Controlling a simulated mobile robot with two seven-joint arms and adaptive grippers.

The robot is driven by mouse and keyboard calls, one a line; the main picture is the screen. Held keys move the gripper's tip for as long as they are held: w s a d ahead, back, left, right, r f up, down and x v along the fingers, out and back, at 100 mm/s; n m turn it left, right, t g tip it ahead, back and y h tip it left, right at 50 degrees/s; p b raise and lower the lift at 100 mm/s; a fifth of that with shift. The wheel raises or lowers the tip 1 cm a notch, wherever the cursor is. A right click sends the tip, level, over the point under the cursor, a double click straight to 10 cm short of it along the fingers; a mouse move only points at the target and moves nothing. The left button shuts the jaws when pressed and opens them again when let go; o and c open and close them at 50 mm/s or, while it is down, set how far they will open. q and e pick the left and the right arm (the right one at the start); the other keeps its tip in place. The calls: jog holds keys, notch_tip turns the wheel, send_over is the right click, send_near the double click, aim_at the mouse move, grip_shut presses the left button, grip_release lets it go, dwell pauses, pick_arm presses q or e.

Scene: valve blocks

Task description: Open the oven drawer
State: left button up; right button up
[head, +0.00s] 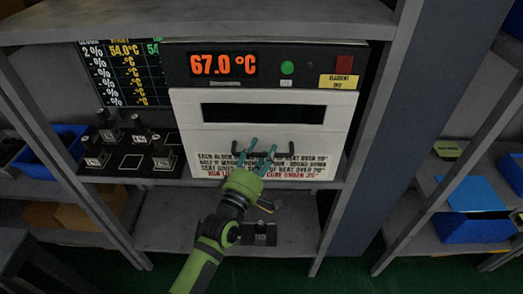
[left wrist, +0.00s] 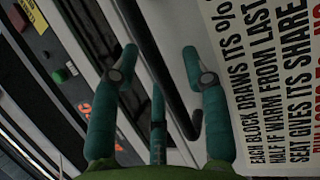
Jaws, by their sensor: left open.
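The oven drawer (head: 182,112) has a white front with a dark window slot and appears shut in the head view. Its dark bar handle (left wrist: 163,72) crosses between my left fingers in the left wrist view. My left gripper (head: 257,156) is open at the handle, with its teal fingers spread to either side of the bar. It also fills the lower part of the left wrist view (left wrist: 160,60). I cannot tell whether any finger touches the bar. My right gripper is not in view.
The oven's top panel shows a 67.0 °C display (head: 223,65), a green button (head: 287,67) and a red square (head: 344,64). Black valve blocks (head: 163,153) stand left of the oven. A shelf post (head: 372,120) rises at right, with a blue bin (head: 470,228) beyond.

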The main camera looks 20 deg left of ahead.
pick_arm(q)
grip_shut()
jog(key=shift+s+d, duration=0.1)
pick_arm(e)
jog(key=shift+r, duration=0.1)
